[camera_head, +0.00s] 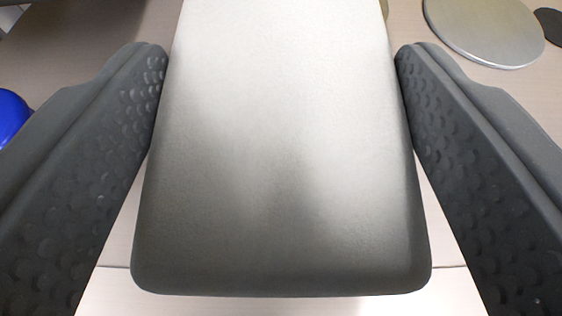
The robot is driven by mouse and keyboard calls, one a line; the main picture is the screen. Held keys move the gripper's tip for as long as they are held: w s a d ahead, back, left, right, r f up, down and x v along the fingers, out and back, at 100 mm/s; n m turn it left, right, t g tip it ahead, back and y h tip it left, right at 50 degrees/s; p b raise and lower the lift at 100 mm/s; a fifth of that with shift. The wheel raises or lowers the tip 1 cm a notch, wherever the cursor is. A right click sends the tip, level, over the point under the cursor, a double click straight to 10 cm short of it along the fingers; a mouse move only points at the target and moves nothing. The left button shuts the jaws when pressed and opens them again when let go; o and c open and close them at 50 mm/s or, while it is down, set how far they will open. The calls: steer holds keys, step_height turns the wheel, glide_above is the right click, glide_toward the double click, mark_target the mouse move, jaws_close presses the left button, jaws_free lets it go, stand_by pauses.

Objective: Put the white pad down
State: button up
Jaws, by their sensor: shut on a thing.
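The white pad (285,130) fills the middle of the head camera view. It is a long block with rounded corners, shaded grey toward its near end. Its far end runs out of the top of the picture. My gripper (281,75) is shut on the pad, with one dark dimpled finger against its left side and the other against its right side. The pad hides what lies directly under it, and I cannot tell how far it is from the surface below.
A light, wood-like surface (112,240) shows on both sides of the pad, with a seam near the bottom. A round silver disc (487,30) lies at the upper right, with a dark object (550,22) beside it. A blue rounded object (12,117) is at the left edge.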

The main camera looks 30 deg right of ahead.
step_height(320, 180, down, 2)
steer(key=shift+f, duration=0.1)
